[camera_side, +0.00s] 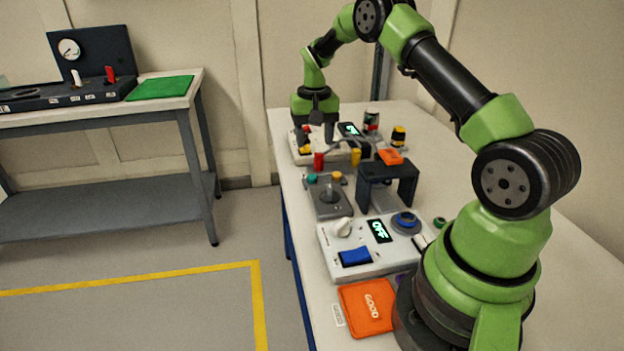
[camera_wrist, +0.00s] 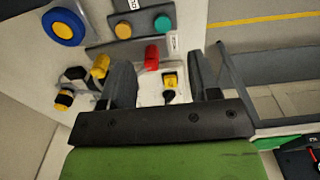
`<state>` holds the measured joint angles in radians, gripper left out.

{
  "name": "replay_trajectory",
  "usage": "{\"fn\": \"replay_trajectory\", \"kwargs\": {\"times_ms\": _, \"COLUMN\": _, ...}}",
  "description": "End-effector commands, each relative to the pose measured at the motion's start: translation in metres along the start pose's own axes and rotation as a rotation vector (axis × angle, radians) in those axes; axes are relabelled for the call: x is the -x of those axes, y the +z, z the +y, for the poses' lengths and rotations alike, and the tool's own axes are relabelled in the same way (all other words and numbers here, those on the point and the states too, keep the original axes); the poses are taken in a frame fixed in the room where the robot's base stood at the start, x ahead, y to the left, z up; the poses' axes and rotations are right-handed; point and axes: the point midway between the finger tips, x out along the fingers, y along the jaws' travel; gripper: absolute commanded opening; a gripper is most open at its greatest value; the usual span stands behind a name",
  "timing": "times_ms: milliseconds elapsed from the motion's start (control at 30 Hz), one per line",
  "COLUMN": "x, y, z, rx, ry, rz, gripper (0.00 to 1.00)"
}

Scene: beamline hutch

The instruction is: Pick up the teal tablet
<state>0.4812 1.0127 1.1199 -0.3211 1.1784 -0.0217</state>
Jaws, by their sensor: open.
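The teal tablet (camera_side: 312,178) is a small round piece on a grey panel (camera_side: 322,207), left of an orange round piece (camera_side: 337,176). In the wrist view the teal tablet (camera_wrist: 162,23) lies near the top, beyond the fingertips, with the orange piece (camera_wrist: 123,29) to its left. My gripper (camera_wrist: 160,60) is open, its two dark fingers apart and nothing held between them. In the side view my gripper (camera_side: 342,143) hangs over the far end of the bench, behind the tablet, partly lost against dark things there.
A red cylinder (camera_wrist: 152,57) stands between the fingers and the tablet in the wrist view; a yellow cylinder (camera_wrist: 100,66) is beside the left finger. A dark bridge (camera_side: 388,178) with an orange piece on top stands right of the panel. A white control box (camera_side: 345,262) is nearer.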

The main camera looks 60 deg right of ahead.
Motion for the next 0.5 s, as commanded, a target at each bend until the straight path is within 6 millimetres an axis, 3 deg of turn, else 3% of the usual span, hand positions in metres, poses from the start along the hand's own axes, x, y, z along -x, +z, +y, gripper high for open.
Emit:
{"fn": "replay_trajectory", "kwargs": {"times_ms": 233, "x": -0.037, "y": -0.001, "z": 0.002, "rx": -0.003, "ry": 0.004, "rz": -0.008, "gripper": 0.56}}
{"fn": "replay_trajectory", "kwargs": {"times_ms": 500, "x": -0.062, "y": -0.002, "z": 0.0, "rx": -0.002, "ry": 0.004, "rz": -0.007, "gripper": 0.56}}
